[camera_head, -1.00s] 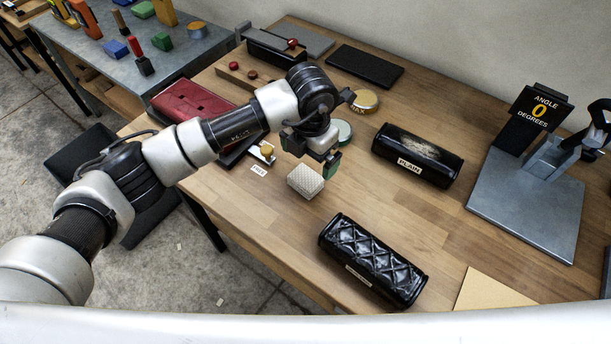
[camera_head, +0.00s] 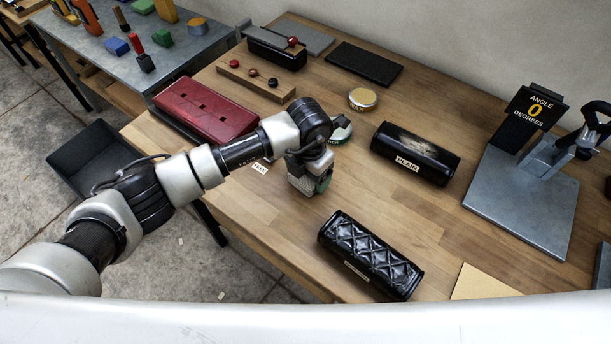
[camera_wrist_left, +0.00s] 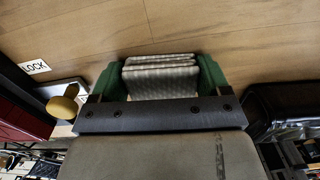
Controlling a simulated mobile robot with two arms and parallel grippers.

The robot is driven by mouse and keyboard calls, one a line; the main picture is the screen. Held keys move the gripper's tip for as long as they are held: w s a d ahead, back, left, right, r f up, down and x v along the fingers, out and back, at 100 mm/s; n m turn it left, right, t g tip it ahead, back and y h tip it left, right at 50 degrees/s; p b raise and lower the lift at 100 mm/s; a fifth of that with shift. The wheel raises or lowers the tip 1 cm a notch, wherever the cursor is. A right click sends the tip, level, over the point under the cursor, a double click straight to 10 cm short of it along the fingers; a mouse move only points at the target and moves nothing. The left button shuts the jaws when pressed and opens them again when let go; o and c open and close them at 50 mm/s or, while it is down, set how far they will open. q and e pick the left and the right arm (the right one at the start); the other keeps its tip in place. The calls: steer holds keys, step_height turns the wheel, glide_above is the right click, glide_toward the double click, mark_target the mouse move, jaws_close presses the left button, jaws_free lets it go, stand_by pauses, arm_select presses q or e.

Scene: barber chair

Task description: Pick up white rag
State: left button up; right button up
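The white rag (camera_head: 301,186) is a small folded, textured pad on the wooden table, partly hidden by my left gripper in the head view. In the left wrist view, the rag (camera_wrist_left: 161,78) shows its folded layers between the two green fingers. My left gripper (camera_head: 309,180) is down at the rag, with one finger on each side. In the wrist view, the gripper (camera_wrist_left: 161,85) has little or no gap beside the rag; whether the fingers press on it I cannot tell. My right gripper is not in view.
A quilted black roll (camera_head: 370,256) lies in front and a plain black roll (camera_head: 415,153) lies to the right. A red case (camera_head: 207,110) is behind my arm. A round tin (camera_head: 362,99) and a metal angle stand (camera_head: 530,195) are farther off.

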arm_select(q)
steer(key=c, duration=0.5)
steer(key=shift+r, duration=0.5)
step_height(320, 180, up, 3)
steer(key=shift+w+f+b, duration=0.1)
steer(key=shift+f+b, duration=0.05)
steer(key=shift+b, duration=0.5)
steer(key=s+r, duration=0.2)
steer(key=s, duration=0.2)
steer(key=s+r+b, duration=0.1)
steer(key=s+r, duration=0.2)
steer(key=s, duration=0.1)
steer(key=s+r, duration=0.2)
steer(key=s, duration=0.2)
steer(key=shift+d+r+b, duration=0.15)
steer(key=shift+d+b, duration=0.1)
steer(key=shift+b, duration=0.15)
